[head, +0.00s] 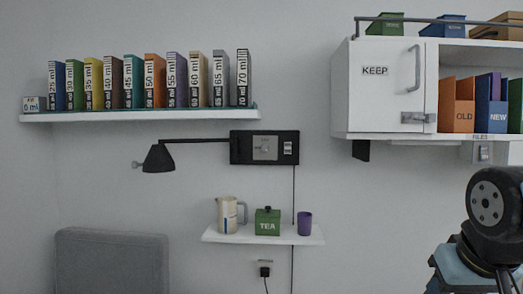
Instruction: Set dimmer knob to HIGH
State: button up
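The dimmer knob (265,147) is a small grey dial plate on a black wall box (240,147) in the middle of the head view. Its pointer and markings are too small to read. A black lamp (159,158) hangs from an arm that runs left from the box. A white label strip shows at the right of the box. Part of my arm shows at the lower right, well apart from the box. My gripper is not in view.
A small shelf (219,237) below the box holds a jug (227,215), a green TEA box (267,222) and a purple cup (305,223). A long shelf (140,116) of binders is upper left. A white cabinet (380,95) is upper right. A grey chair back (110,265) stands lower left.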

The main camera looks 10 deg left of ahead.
aim_at(265, 148)
jog(key=u, duration=0.2)
jog(key=i, duration=0.65)
jog(key=u, duration=0.4)
jog(key=k, duration=0.8)
jog(key=u, duration=0.2)
jog(key=i, duration=0.8)
jog(key=z, duration=0.05)
